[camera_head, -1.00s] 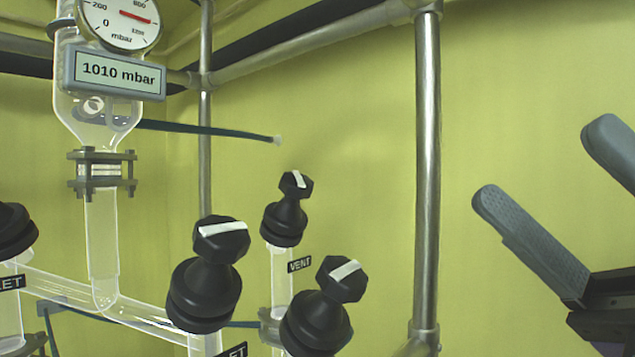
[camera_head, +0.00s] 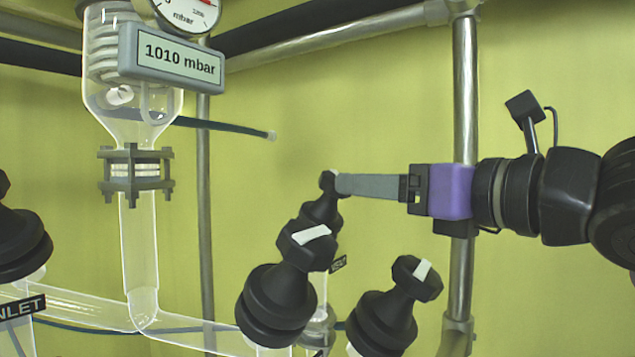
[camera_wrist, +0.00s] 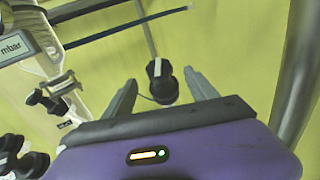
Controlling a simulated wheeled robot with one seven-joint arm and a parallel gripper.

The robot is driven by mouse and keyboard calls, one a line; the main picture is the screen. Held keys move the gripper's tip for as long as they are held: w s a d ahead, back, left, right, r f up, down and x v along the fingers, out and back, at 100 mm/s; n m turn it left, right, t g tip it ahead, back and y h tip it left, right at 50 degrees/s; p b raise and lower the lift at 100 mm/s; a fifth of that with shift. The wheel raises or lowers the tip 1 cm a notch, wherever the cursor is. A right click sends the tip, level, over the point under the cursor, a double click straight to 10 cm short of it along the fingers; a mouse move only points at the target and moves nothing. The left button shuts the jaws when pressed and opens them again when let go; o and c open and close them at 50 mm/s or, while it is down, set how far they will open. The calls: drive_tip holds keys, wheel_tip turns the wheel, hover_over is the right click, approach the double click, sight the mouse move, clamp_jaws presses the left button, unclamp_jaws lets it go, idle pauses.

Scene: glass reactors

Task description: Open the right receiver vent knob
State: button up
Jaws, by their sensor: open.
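The vent knob (camera_head: 326,184) is a black knob on a black valve body, behind the other two valves in the head view. My gripper (camera_head: 342,185) reaches it from the right, with a grey finger overlapping the knob's right edge. In the wrist view the knob (camera_wrist: 158,68), with a white pointer stripe running roughly up and down the picture, lies between the two spread fingertips of my gripper (camera_wrist: 160,80). There is a gap on both sides of it. The knob's face is mostly hidden in the head view.
Two more black knobs with white stripes, one front left (camera_head: 306,246) and one front right (camera_head: 416,278), stand close below my gripper. A glass column (camera_head: 138,240) with a 1010 mbar display (camera_head: 170,61) is at left. A steel post (camera_head: 464,90) rises behind my arm.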

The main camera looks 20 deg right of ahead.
sight(326, 181)
drive_tip(key=p+x, duration=0.2)
drive_tip(key=x, duration=0.4)
drive_tip(key=shift+w+a+r, duration=0.1)
drive_tip(key=shift+w+a, duration=0.1)
drive_tip(key=shift+w, duration=0.05)
drive_tip(key=shift+w+a, duration=0.15)
drive_tip(key=shift+w, duration=0.4)
drive_tip(key=c, duration=1.4)
